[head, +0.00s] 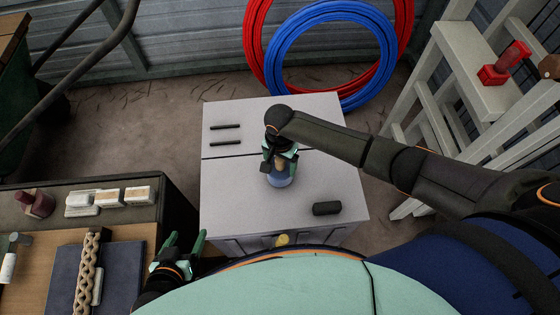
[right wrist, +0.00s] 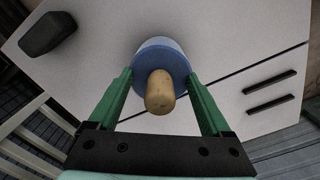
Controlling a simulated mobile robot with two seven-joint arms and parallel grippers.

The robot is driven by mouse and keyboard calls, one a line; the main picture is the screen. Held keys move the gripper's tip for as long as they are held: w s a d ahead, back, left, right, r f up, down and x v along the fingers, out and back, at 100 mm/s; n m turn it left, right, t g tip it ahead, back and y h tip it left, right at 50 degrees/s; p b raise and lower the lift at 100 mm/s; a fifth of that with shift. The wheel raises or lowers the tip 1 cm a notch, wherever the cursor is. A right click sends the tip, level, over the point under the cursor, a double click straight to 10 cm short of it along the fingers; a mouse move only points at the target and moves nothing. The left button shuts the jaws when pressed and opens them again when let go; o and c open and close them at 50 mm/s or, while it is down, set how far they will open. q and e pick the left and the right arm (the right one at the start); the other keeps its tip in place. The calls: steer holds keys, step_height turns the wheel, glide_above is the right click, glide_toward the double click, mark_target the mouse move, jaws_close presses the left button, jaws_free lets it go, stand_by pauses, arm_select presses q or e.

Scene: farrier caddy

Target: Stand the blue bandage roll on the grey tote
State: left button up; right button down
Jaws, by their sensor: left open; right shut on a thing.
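The blue bandage roll (head: 279,181) is at the middle of the grey tote's (head: 225,190) flat lid in the head view. In the right wrist view the roll (right wrist: 150,46) is a blue round body with a tan rounded peg (right wrist: 160,92) pointing at the camera. My right gripper (head: 280,158) is over the tote, its green fingers (right wrist: 160,80) shut on the roll from both sides. I cannot tell whether the roll's underside touches the lid. My left gripper (head: 180,248) is open and empty, low at the left, between the tote and the workbench.
A black block (head: 327,208) lies on the tote's lid near its front right, and two dark slots or bars (head: 225,135) are at its back left. A workbench (head: 30,280) with several items stands left. A white ladder (head: 450,90) stands right. Much of the lid is clear.

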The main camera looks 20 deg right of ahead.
arm_select(q)
steer(key=shift+a+f, duration=0.15)
arm_select(e)
steer(key=shift+f, duration=0.2)
stand_by(0.3)
arm_select(q)
steer(key=shift+s+f, duration=0.2)
steer(key=shift+f, duration=0.05)
arm_select(e)
steer(key=shift+f, duration=0.25)
jaws_free()
arm_select(q)
steer(key=shift+w, duration=0.1)
arm_select(e)
step_height(320, 180, up, 6)
steer(key=shift+p, duration=0.8)
step_height(320, 180, up, 6)
steer(key=shift+f+p, duration=0.2)
steer(key=shift+p, duration=0.4)
steer(key=shift+r, duration=0.4)
arm_select(q)
steer(key=shift+s+a+r+y, duration=0.2)
steer(key=shift+a+r, duration=0.15)
steer(key=shift+r, duration=0.25)
steer(key=shift+s+a+r+y, duration=0.15)
steer(key=shift+a+r, duration=0.2)
steer(key=shift+r, duration=0.2)
